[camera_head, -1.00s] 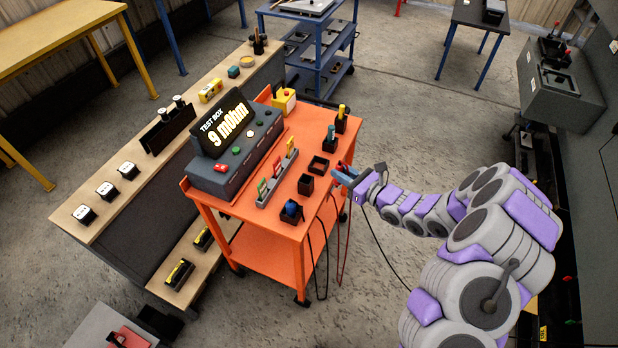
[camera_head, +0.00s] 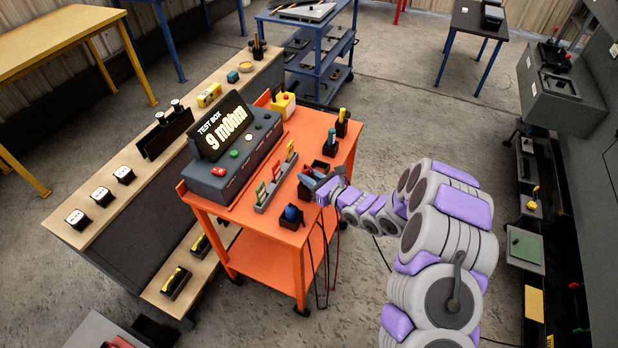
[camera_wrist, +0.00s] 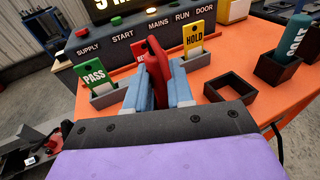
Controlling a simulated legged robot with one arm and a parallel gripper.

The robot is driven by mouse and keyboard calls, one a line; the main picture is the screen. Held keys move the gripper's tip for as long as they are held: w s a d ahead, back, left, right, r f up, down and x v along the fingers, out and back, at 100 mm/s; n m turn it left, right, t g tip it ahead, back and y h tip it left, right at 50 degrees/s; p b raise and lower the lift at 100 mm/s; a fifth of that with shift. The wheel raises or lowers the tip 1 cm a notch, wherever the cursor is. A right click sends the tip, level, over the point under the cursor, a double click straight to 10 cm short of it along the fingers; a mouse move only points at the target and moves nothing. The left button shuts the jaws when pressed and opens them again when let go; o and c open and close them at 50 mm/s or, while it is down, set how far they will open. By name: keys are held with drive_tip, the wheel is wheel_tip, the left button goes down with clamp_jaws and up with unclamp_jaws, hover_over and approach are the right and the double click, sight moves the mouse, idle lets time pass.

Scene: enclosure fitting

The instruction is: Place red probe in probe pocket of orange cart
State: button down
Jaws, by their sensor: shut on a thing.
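The red probe (camera_wrist: 157,62) stands roughly upright between the fingers of my gripper (camera_wrist: 158,92) in the wrist view. My gripper is shut on it, above the top of the orange cart (camera_head: 246,216). In the head view my gripper (camera_head: 320,186) is over the cart's right side and hides most of the probe. An empty, open square dark pocket (camera_wrist: 230,87) is just right of my gripper in the wrist view. Another dark pocket (camera_head: 304,191) is partly hidden by my gripper in the head view. I cannot tell which is the probe pocket.
A grey rack with PASS (camera_wrist: 94,76) and HOLD (camera_wrist: 194,40) tags lies behind the probe. The test box (camera_head: 222,172) reads 9 mOhm. A blue item (camera_head: 290,213) and a teal item (camera_head: 331,138) sit in holders on the cart. Cables hang off its right side.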

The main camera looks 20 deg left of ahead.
drive_tip(key=shift+r, duration=0.1)
drive_tip(key=c, duration=1.4)
unclamp_jaws()
drive_tip(key=o, duration=0.4)
drive_tip(key=shift+d, duration=0.1)
drive_tip(key=p+v, duration=0.2)
drive_tip(key=v, duration=1)
